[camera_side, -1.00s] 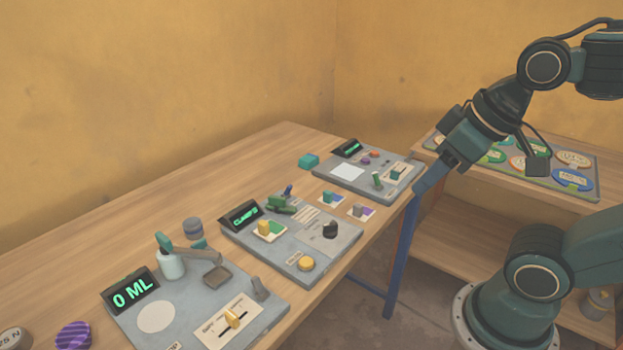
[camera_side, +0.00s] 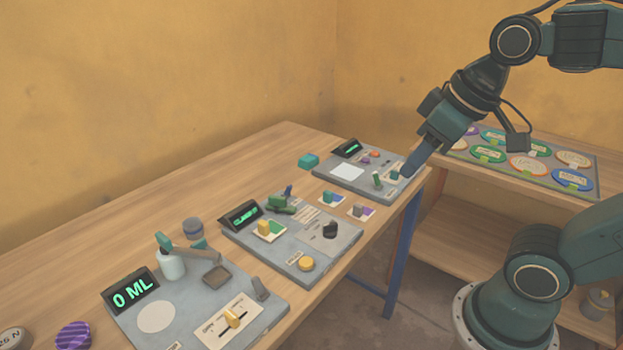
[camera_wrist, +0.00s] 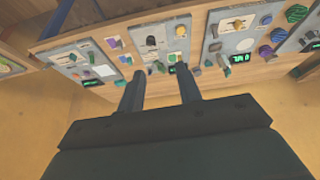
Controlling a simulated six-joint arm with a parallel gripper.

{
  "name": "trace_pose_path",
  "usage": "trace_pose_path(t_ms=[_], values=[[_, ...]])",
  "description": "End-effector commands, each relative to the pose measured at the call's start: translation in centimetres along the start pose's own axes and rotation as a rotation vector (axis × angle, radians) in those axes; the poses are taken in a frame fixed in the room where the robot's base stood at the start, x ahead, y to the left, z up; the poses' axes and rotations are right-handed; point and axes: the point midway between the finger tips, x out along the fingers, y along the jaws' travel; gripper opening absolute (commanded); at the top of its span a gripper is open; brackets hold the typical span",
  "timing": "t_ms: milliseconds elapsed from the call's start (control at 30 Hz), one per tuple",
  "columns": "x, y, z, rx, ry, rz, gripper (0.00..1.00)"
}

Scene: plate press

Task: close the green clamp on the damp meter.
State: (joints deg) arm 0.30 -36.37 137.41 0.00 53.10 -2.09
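The green clamp (camera_side: 281,204) sits at the back of the middle grey panel (camera_side: 305,272), beside a dark display (camera_side: 241,216) with green letters too blurred to read surely. I take this panel for the damp meter, but no name on it is legible. The clamp's lever position is too small to tell. In the wrist view the same panel (camera_wrist: 137,45) shows beyond my fingers. My gripper (camera_side: 410,172) is open and empty, above the far panel's right edge, well apart from the clamp.
The far panel (camera_side: 338,181) has a white square and small knobs. A teal block (camera_side: 308,161) lies behind. A side shelf holds a board of coloured discs (camera_side: 527,164).

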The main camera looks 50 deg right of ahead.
Motion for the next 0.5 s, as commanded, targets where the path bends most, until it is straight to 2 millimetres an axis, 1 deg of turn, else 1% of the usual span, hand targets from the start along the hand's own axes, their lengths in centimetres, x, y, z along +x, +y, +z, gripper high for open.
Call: trace_pose_path(t_ms=[33,267,500], values=[[0.1,0.1,-1.0,-0.009,-0.014,0.0,0.35],[0.7,0.5,-5.8,-0.055,-0.074,-0.001,0.35],[2.4,1.0,-10.7,-0.105,-0.137,-0.007,0.35]])
